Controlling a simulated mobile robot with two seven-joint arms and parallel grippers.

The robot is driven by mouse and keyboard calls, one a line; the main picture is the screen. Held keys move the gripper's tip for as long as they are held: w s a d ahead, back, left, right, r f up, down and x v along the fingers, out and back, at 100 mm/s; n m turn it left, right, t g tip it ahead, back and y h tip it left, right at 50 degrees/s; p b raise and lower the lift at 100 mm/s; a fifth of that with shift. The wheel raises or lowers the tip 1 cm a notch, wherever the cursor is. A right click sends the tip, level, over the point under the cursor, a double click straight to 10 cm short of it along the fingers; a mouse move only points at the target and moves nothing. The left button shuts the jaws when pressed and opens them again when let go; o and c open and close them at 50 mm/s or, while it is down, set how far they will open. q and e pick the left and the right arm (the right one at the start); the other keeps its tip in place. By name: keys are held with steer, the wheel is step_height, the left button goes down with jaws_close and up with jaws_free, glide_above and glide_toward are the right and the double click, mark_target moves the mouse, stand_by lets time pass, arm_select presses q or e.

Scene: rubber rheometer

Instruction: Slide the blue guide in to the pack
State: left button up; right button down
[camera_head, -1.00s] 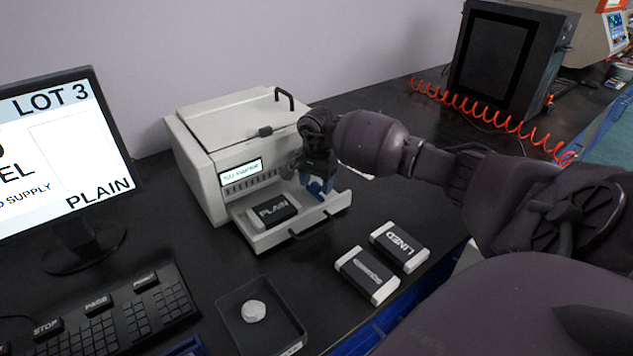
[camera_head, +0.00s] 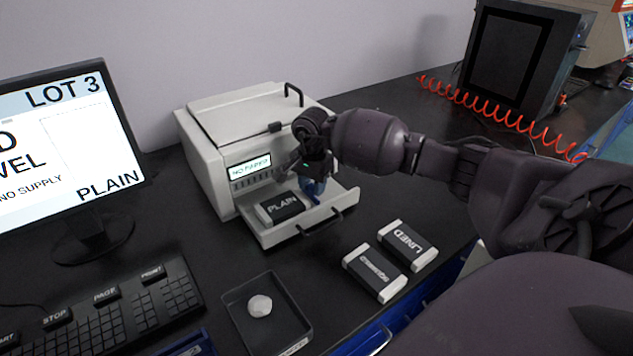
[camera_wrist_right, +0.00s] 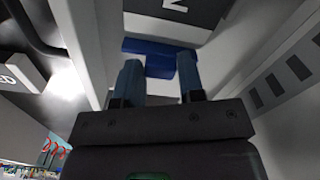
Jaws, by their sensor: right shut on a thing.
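The blue guide (camera_head: 314,188) stands in the pulled-out drawer (camera_head: 262,236) of the pale printer, to the right of the pack marked PLAIN (camera_head: 280,207). My right gripper (camera_head: 312,178) reaches down over the drawer and is shut on the guide. In the right wrist view the blue guide (camera_wrist_right: 160,58) sits between the two fingertips, with the white end of the pack (camera_wrist_right: 165,30) just beyond it. The guide looks close to the pack; I cannot tell whether they touch. My left gripper is out of view.
The printer's small screen (camera_head: 250,167) reads NO PAPER. Two other packs, one marked LINED (camera_head: 408,243) and another (camera_head: 374,272), lie right of the drawer. A dark tray (camera_head: 290,325) with a crumpled white ball, a keyboard (camera_head: 130,305) and a monitor (camera_head: 70,150) are in front and left.

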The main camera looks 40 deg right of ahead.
mark_target(312, 186)
steer(key=c, duration=0.8)
jaws_free()
steer(key=shift+o, duration=0.2)
steer(key=shift+r, duration=0.1)
step_height(312, 186, up, 11)
steer(key=shift+p, duration=0.4)
steer(key=shift+f, duration=0.2)
